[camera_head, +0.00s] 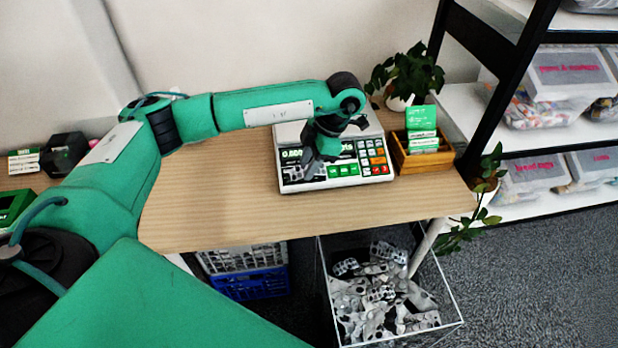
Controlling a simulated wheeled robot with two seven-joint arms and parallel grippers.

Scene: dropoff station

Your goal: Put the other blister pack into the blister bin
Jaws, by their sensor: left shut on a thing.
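My left gripper (320,152) is over the front of the white scale (288,184) on the wooden table, with its fingers pointing down. It is shut on a small grey thing, which looks like a blister pack. The fingers hide most of it, so its outline is hard to tell. The blister bin (459,322) stands on the floor in front of the table's right end. It is an open, clear-sided bin with many silvery blister packs in it. My right gripper is not in view.
A wooden card box (430,160) with green cards and a potted plant (408,75) stand right of the scale. Another plant (484,190) is by the table's right end. Crates (250,284) sit under the table. A shelf (545,207) with clear boxes is at right.

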